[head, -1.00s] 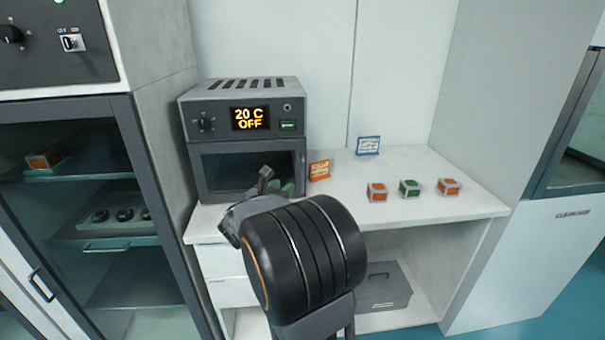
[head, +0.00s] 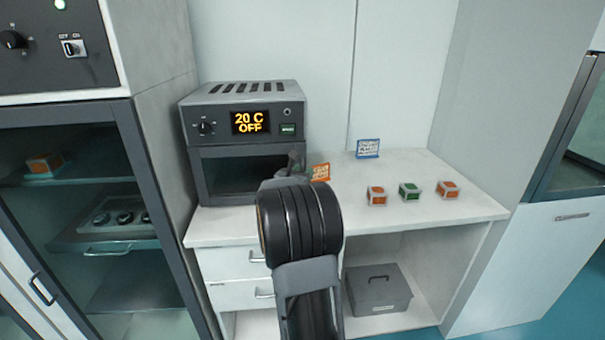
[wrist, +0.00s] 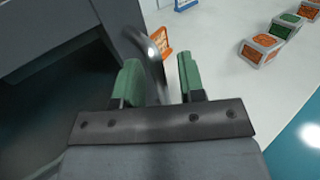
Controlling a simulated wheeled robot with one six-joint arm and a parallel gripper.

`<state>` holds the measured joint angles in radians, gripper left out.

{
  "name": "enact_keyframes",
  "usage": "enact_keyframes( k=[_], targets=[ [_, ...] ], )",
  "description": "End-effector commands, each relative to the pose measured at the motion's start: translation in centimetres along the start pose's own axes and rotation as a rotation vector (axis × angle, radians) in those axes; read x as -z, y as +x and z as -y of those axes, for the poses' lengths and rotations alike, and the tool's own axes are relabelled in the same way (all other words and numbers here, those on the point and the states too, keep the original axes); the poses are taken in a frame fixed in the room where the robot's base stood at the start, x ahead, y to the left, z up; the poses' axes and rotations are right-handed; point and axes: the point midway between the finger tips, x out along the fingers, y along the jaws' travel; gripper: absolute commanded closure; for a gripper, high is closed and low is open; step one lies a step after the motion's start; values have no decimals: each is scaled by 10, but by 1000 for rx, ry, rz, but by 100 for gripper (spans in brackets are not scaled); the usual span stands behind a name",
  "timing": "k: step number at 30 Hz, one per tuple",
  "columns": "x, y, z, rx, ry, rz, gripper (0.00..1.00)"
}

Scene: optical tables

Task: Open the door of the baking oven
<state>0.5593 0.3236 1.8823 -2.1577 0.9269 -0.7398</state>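The baking oven (head: 245,92) stands on the left of the white bench, its display reading 20 C OFF. Its dark-windowed door (head: 235,176) looks shut. My gripper (head: 297,160) is at the right edge of the door, partly hidden behind my own wrist. In the wrist view, my gripper (wrist: 160,60) has its two green fingers apart, with the curved grey door handle (wrist: 154,68) between them. The handle lies nearer the left finger, and a gap shows on the right. I cannot tell whether the left finger touches it.
An orange sign (head: 320,172) stands close right of the oven, and a blue sign (head: 368,148) farther back. Several orange and green cubes (head: 410,191) sit on the bench's right. A glass-door cabinet (head: 120,200) stands left. A grey box (head: 378,290) lies below the bench.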

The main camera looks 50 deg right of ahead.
Motion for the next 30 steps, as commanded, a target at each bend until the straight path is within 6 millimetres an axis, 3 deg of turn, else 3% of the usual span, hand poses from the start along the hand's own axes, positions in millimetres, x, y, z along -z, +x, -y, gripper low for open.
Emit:
enact_keyframes(
  k=[7, 18, 30],
  targets=[
    [0, 0, 0, 0, 0, 0, 65],
    [0, 0, 0, 0, 0, 0, 100],
    [0, 0, 1, 3, 0, 0, 100]
  ],
)
